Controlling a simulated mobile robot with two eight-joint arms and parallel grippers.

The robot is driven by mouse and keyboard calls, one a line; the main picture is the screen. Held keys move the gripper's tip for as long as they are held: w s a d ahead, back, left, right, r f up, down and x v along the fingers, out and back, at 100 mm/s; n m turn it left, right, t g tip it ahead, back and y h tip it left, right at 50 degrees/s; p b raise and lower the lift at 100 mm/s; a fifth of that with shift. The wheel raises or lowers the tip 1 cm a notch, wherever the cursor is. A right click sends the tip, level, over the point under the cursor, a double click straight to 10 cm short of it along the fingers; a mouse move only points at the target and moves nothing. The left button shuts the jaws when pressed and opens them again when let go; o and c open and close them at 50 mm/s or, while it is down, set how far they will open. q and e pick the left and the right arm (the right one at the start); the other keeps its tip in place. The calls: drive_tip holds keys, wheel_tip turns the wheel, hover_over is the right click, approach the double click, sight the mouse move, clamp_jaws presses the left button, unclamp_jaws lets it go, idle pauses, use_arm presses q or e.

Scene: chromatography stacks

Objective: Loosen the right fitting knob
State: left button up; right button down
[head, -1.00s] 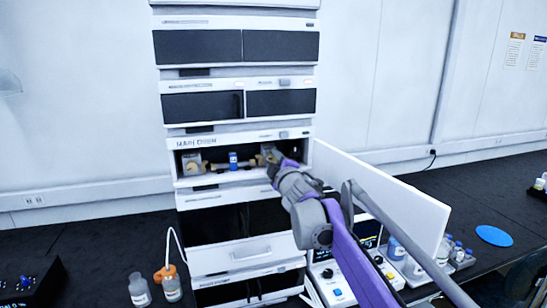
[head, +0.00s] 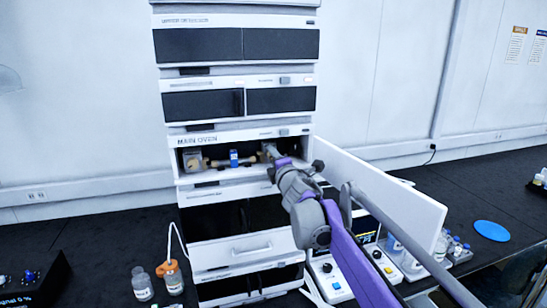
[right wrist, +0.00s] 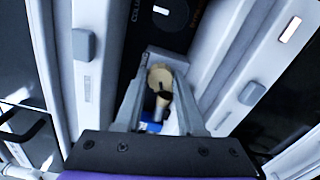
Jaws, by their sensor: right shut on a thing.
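The main oven compartment (head: 225,138) is open in the middle of the chromatography stack. Inside, a tan left fitting knob (head: 205,165) sits beside a blue-labelled column piece (head: 233,158). My right gripper (head: 268,153) reaches into the right side of the compartment and hides most of the right fitting there. In the right wrist view, the tan right fitting knob (right wrist: 160,78) shows between the two fingers of my right gripper (right wrist: 162,92), which is shut on it. A bit of blue (right wrist: 150,127) shows below the knob. My left gripper is not in view.
The white oven door (head: 380,190) stands swung open to the right, close beside my right arm. Bottles (head: 172,278) stand on the black bench at left. A control box (head: 335,275), more bottles and a blue disc (head: 491,230) are at right.

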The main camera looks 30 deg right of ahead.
idle(0.4)
drive_tip(key=c, duration=0.5)
unclamp_jaws()
drive_tip(key=shift+f, duration=0.1)
